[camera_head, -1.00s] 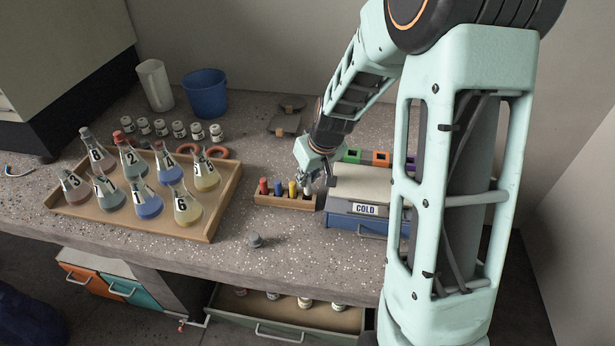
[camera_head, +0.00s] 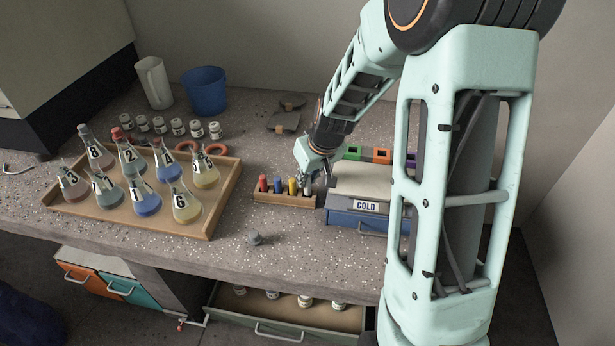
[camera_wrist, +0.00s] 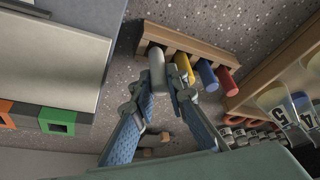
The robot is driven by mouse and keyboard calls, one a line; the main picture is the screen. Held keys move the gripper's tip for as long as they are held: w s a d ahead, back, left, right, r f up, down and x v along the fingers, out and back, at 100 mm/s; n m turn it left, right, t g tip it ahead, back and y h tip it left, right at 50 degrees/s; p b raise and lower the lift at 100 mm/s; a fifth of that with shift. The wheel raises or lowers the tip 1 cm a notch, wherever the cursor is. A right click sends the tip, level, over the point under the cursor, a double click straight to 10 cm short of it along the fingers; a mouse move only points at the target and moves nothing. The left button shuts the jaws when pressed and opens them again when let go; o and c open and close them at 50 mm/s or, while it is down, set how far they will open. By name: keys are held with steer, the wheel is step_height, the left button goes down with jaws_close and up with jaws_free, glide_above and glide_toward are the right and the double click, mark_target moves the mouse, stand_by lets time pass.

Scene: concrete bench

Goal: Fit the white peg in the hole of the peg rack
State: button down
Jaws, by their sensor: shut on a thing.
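The white peg (camera_wrist: 157,66) is between the fingertips of my gripper (camera_wrist: 161,86) in the wrist view, which are shut on it. Its far end meets the wooden peg rack (camera_wrist: 205,42) at the end place, beside the yellow peg (camera_wrist: 184,67). I cannot tell how deep it sits in the hole. The blue peg (camera_wrist: 207,75) and red peg (camera_wrist: 227,81) stand in the rack farther along. In the head view the rack (camera_head: 285,200) lies left of the COLD box, with my gripper (camera_head: 314,178) above its right end and the white peg (camera_head: 307,187) partly hidden.
The COLD box (camera_head: 361,190) stands close on the right of the rack. A wooden tray (camera_head: 226,198) with several numbered flasks is to the left. An open drawer (camera_head: 282,311) is below.

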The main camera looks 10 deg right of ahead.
steer(key=shift+f+b, duration=1)
steer(key=shift+f, duration=0.2)
steer(key=c, duration=1.8)
jaws_free()
steer(key=shift+r, duration=0.1)
steer(key=v, duration=1.2)
